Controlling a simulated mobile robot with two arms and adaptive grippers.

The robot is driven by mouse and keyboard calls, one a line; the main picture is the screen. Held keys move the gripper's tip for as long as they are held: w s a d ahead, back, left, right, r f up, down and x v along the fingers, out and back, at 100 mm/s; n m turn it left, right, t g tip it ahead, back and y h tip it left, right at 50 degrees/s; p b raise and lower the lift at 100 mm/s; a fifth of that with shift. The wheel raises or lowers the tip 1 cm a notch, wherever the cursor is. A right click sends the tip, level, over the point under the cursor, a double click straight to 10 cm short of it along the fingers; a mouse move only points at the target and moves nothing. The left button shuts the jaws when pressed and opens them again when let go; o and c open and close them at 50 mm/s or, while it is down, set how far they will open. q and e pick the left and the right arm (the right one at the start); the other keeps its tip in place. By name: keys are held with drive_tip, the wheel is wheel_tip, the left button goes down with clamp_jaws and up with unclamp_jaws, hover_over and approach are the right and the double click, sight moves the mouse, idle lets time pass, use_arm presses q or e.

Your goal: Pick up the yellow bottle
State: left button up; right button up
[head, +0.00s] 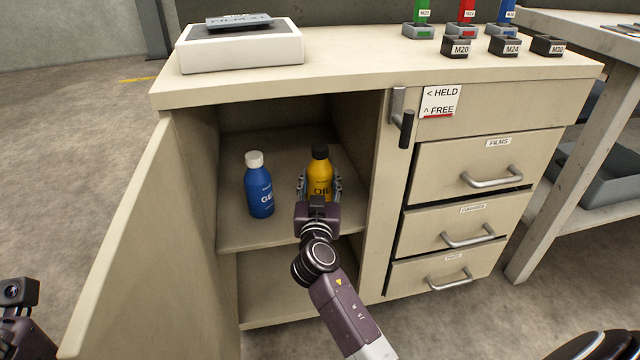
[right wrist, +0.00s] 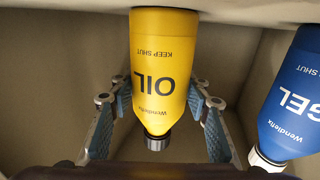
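The yellow bottle (head: 319,172), labelled OIL and with a black cap, stands upright on the shelf inside the open cabinet. My right gripper (head: 320,184) reaches in from the front, with one finger on each side of the bottle. In the right wrist view, the yellow bottle (right wrist: 165,65) appears upside down between the blue-padded fingers of the right gripper (right wrist: 160,98). Narrow gaps seem to show between the fingers and the bottle, so the gripper looks open around it. Part of my left arm shows at the lower left edge; its fingers are out of view.
A blue GEL bottle (head: 260,185) stands left of the yellow one and also shows in the right wrist view (right wrist: 292,95). The open door (head: 140,240) bounds the left; the cabinet divider (head: 378,170) bounds the right. The countertop (head: 350,62) is above.

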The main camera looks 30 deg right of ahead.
drive_tip(key=c, duration=0.7)
drive_tip(key=shift+c, duration=0.3)
drive_tip(key=shift+r, duration=0.1)
